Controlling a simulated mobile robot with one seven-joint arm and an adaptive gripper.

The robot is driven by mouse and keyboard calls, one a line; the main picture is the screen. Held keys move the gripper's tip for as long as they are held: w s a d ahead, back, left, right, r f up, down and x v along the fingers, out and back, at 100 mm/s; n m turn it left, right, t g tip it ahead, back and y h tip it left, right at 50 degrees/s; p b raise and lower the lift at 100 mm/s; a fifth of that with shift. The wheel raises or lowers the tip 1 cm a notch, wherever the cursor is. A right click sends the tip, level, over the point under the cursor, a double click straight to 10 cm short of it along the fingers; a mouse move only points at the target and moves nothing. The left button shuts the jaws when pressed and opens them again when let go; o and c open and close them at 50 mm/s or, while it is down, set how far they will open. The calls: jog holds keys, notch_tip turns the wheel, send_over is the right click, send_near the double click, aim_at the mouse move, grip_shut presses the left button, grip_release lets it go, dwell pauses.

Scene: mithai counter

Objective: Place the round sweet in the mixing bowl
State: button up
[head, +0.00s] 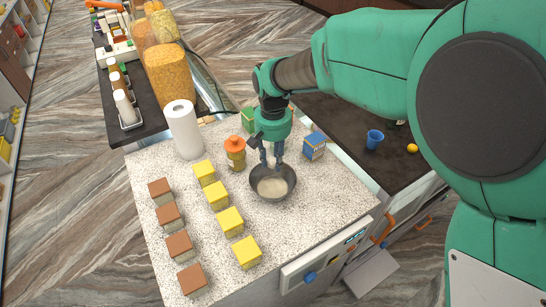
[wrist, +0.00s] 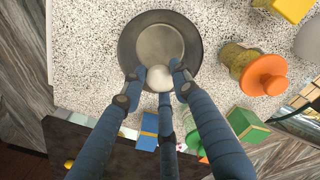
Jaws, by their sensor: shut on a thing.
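The mixing bowl (head: 289,193) is dark grey with a paler inside and stands on the speckled counter. It also shows in the wrist view (wrist: 128,42). My gripper (head: 271,163) points down over the bowl's far side. In the wrist view its fingers (wrist: 155,86) are closed around a pale round sweet (wrist: 159,77). The sweet overlaps the bowl's near rim and inner edge in that view.
An orange-lidded jar (head: 235,153) and a blue box (head: 314,146) flank the bowl, with a green box (head: 248,119) behind. Yellow-topped (head: 229,221) and brown-topped blocks (head: 180,244) stand left. A paper roll (head: 183,130) stands at back left. A blue cup (head: 374,139) and orange ball (head: 412,148) are right.

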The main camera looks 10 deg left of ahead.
jog(key=b, duration=0.4)
send_over(273, 188)
jog(key=shift+f, duration=4.25)
jog(key=o, duration=1.1)
jog(key=shift+r, duration=0.1)
jog(key=shift+r+p, duration=1.8)
jog(key=shift+r, duration=1.65)
jog(key=shift+d, duration=0.15)
